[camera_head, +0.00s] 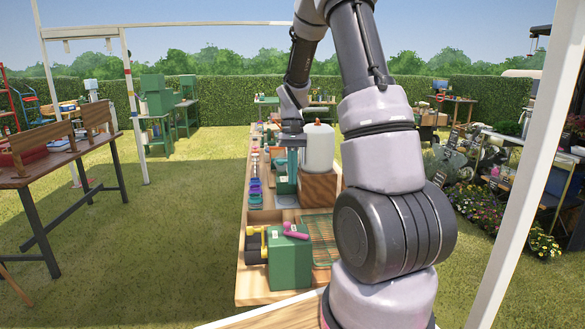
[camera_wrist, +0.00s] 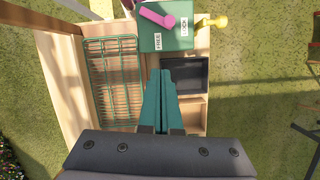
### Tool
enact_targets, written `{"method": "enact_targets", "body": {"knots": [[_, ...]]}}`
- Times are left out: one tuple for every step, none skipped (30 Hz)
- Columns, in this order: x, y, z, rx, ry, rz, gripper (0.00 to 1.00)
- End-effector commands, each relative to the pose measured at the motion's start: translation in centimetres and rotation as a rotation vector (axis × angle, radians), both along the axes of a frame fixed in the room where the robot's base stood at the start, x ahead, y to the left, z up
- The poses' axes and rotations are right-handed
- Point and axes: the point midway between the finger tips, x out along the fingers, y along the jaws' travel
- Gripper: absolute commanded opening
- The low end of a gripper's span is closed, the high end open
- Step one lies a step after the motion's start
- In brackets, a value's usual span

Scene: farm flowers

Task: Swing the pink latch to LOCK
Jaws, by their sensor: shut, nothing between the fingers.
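The pink latch (camera_head: 296,231) lies on top of a green box (camera_head: 289,262) on the near part of the long wooden bench. In the wrist view the latch (camera_wrist: 154,15) points up and left from its round pivot, away from the white LOCK label (camera_wrist: 184,28). The FREE label (camera_wrist: 158,42) is below the pivot on the green box top (camera_wrist: 177,41). My gripper (camera_wrist: 160,72) has teal fingers, shut and empty. In the wrist view they appear below the box, apart from the latch. In the head view my arm reaches out over the bench beyond the box.
A yellow knobbed lever (camera_wrist: 214,21) is beside the box on the LOCK side. A green wire rack (camera_wrist: 113,45) and a dark tray (camera_wrist: 185,76) are close by. A white cylinder (camera_head: 319,150) on a wooden block (camera_head: 319,188) stands farther along the bench.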

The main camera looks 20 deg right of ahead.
Motion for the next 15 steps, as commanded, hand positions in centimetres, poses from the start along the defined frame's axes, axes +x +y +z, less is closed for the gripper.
{"method": "enact_targets", "body": {"knots": [[0.3, -0.1, 0.7, -0.001, -0.003, 0.001, 0.0], [0.4, -0.2, 1.1, -0.001, -0.003, 0.001, 0.0], [0.5, -0.2, 1.4, -0.001, -0.002, 0.001, 0.0], [0.5, -0.2, 1.7, 0.0, -0.001, 0.0, 0.0], [0.6, -0.2, 1.8, 0.0, -0.001, 0.0, 0.0], [0.6, -0.2, 2.0, 0.0, -0.001, 0.001, 0.0], [0.7, -0.2, 2.1, 0.0, -0.001, 0.001, 0.0], [0.7, -0.3, 2.2, 0.0, -0.001, 0.0, 0.0], [0.7, -0.3, 2.3, 0.0, 0.0, 0.0, 0.0], [0.7, -0.3, 2.3, -0.001, 0.0, 0.0, 0.0], [0.7, -0.3, 2.3, -0.001, 0.0, 0.0, 0.0], [0.7, -0.3, 2.3, -0.001, 0.0, 0.0, 0.0], [0.7, -0.3, 2.3, -0.001, 0.0, 0.0, 0.0], [0.7, -0.3, 2.3, -0.001, 0.0, 0.0, 0.0], [0.7, -0.3, 2.2, 0.0, 0.0, 0.0, 0.0]]}}
